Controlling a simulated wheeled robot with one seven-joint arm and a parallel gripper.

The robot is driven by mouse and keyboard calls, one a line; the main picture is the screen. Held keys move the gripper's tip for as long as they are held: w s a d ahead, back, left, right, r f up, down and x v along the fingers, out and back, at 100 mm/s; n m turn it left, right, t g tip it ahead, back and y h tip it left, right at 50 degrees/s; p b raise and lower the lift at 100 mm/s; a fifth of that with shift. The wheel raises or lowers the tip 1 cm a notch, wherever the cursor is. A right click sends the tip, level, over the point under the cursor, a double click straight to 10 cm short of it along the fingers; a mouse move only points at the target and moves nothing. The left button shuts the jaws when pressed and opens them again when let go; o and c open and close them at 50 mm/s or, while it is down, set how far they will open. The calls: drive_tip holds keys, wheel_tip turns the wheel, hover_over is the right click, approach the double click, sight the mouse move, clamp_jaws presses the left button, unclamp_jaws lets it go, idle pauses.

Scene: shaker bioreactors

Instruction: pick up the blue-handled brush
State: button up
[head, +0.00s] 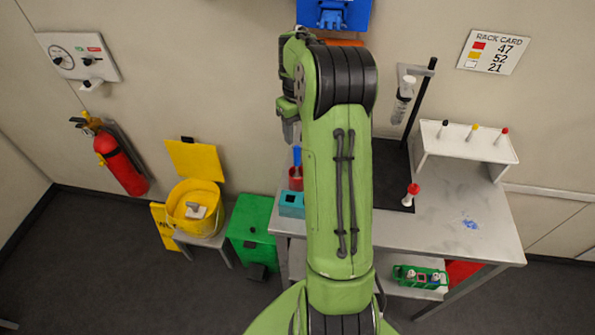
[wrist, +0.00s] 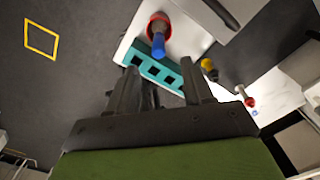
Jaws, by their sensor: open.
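The blue-handled brush (head: 297,156) stands handle up in a red cup (head: 295,184) at the left end of the grey bench. In the wrist view the blue handle (wrist: 158,46) points toward my camera from the red cup (wrist: 153,19); the brush's lower end is hidden inside the cup. My gripper (wrist: 158,72) is open and empty, its fingers apart below the handle in the picture. In the head view my gripper (head: 291,128) hangs above the brush, partly hidden by my green arm.
A teal block with square holes (head: 291,205) sits beside the cup, at the bench's front. A red-topped piece (head: 410,194), a black stand (head: 419,105) and a white rack (head: 465,143) occupy the bench. A green bin (head: 252,221) and yellow bucket (head: 195,208) stand left.

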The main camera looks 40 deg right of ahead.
sight(297, 159)
drive_tip(key=f, duration=0.5)
drive_tip(key=shift+w+a+f, duration=0.2)
drive_tip(key=shift+w+f, duration=0.2)
drive_tip(key=f, duration=0.5)
drive_tip(key=shift+s+d, duration=0.15)
drive_tip(key=shift+s, duration=0.15)
drive_tip(key=shift+w+f, duration=0.15)
drive_tip(key=shift+f, duration=0.15)
clamp_jaws()
